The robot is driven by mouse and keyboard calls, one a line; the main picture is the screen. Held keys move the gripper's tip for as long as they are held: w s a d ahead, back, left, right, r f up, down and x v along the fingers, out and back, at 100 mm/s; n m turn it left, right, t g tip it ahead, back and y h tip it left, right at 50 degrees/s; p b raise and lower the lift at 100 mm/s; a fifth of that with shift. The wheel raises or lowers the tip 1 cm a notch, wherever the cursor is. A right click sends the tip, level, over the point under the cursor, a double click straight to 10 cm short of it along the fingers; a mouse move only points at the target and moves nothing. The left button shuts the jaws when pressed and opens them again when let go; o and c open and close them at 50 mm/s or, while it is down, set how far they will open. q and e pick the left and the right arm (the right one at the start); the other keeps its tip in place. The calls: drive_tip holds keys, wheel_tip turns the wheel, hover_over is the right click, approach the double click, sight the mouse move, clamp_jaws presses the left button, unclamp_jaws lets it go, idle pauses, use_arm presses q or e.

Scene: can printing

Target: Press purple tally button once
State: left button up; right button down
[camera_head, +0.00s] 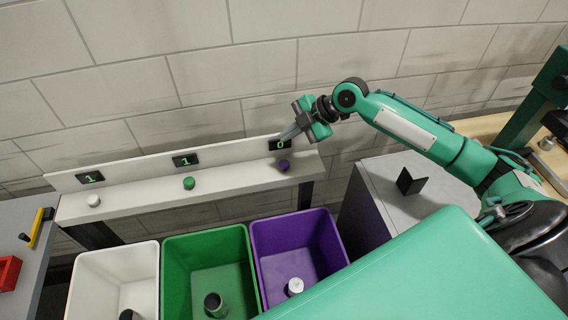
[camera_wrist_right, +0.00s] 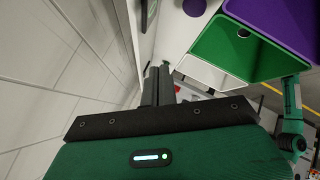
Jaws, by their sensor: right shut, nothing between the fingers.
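The purple tally button (camera_head: 284,165) sits on the white shelf below the right-hand display (camera_head: 280,145), which reads 0. In the right wrist view a purple button (camera_wrist_right: 194,7) shows at the top edge. My right gripper (camera_head: 287,134) is shut and empty, above the purple button and close to the display and back panel, apart from the button. Its two fingers lie together in the right wrist view (camera_wrist_right: 159,84).
A green button (camera_head: 189,183) and a white button (camera_head: 94,200) stand left along the shelf (camera_head: 140,197), under displays reading 1. White (camera_head: 90,270), green (camera_head: 176,255) and purple (camera_head: 264,250) bins stand in front, each holding a can. A grey cabinet (camera_head: 385,185) is at right.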

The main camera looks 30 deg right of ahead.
drive_tip(key=b, duration=0.4)
hover_over(282, 162)
drive_tip(key=s+d, duration=0.1)
drive_tip(key=d, duration=0.1)
drive_tip(key=f, duration=0.6)
drive_tip(key=shift+a+f, duration=0.15)
drive_tip(key=shift+a, duration=0.1)
drive_tip(key=shift+f+b, duration=0.3)
drive_tip(key=shift+f, duration=0.25)
drive_tip(key=shift+f, duration=0.15)
idle(0.4)
drive_tip(key=shift+f, duration=0.3)
drive_tip(key=shift+f+b, duration=0.85)
drive_tip(key=shift+f, duration=0.1)
idle(0.8)
drive_tip(key=shift+r, duration=0.1)
drive_tip(key=shift+r+p, duration=0.95)
drive_tip(key=shift+r, duration=0.35)
